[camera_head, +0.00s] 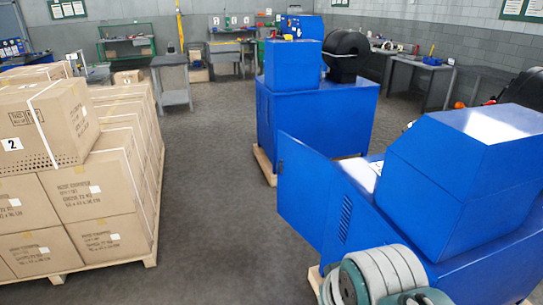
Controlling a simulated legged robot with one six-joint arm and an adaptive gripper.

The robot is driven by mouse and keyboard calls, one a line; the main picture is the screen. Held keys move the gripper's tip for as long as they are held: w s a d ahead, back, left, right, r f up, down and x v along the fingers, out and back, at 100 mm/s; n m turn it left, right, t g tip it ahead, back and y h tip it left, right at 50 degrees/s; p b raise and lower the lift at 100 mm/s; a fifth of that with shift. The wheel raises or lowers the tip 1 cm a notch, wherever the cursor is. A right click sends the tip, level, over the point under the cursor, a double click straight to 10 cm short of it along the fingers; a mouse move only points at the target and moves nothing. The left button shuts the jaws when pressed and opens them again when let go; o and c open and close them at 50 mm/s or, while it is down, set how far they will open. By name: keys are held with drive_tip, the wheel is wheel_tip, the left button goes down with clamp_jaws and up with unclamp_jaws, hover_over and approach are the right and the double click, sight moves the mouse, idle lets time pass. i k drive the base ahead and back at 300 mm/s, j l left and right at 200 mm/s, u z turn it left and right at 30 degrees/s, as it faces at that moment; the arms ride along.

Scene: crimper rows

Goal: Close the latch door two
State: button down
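A blue door (304,190) stands swung open on the near blue machine (460,265). It sticks out to the left of the machine's body, over the aisle, with a clear gap beneath it. No number shows on the door, so I cannot tell whether it is door two. Its latch is not visible, and the opening behind it is hidden from this angle. Part of my arm shows at the bottom edge, in front of the machine's near side. My gripper is not in view.
Stacked cardboard boxes (95,205) on a wooden pallet (151,258) line the left side. A second blue machine (312,120) stands further back on its own pallet. The grey floor (215,200) between boxes and machines is clear. Workbenches line the back wall.

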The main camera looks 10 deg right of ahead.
sight(304, 175)
drive_tip(key=i+j+z, duration=0.25)
drive_tip(key=i+j, duration=0.9)
drive_tip(key=i, duration=0.5)
drive_tip(key=i+j+z, duration=0.15)
drive_tip(key=i, duration=0.45)
drive_tip(key=i+j, duration=0.1)
drive_tip(key=i, duration=0.5)
drive_tip(key=z, duration=0.05)
